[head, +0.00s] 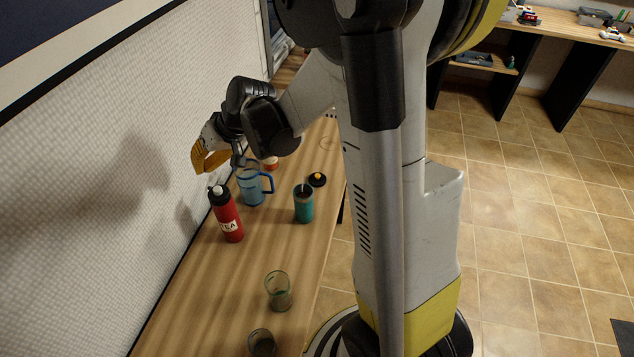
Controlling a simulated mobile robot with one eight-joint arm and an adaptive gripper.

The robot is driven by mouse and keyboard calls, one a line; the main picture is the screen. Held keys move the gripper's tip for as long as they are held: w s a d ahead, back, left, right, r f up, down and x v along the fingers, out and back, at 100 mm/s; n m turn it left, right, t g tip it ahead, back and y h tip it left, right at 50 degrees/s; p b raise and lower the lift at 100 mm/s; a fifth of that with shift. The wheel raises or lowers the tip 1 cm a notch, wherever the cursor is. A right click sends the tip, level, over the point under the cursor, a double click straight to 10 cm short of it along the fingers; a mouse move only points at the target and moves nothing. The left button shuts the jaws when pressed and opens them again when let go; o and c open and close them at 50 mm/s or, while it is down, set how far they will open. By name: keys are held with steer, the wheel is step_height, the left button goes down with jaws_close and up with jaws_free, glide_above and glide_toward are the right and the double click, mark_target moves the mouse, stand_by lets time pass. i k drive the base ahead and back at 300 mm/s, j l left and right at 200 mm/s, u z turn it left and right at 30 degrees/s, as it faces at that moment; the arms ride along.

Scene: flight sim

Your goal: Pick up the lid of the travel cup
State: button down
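A small black round lid with an orange-yellow top (317,180) lies on the wooden table, just behind and right of a teal travel cup (303,208). The teal cup stands upright with its top open and something thin sticking up at its rim. My gripper (207,160), with yellow fingers, is at the far left of the table near the wall, above and left of the blue jug. It is well away from the lid. The view does not show clearly whether the fingers are open, and I see nothing held.
A blue mug-like jug (252,188) and a red bottle marked TEA (228,217) stand left of the cup. A clear glass (279,293) and a dark glass (262,343) stand nearer. A textured wall (90,190) borders the table (195,300) on the left.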

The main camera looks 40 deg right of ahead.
mark_target(317, 180)
steer(key=l+u, duration=0.25)
steer(key=l, duration=0.15)
steer(key=l+u, duration=0.25)
steer(key=l, duration=0.15)
steer(key=k+l+u, duration=0.25)
steer(key=l, duration=0.15)
steer(key=l+u, duration=0.2)
steer(key=l, duration=0.2)
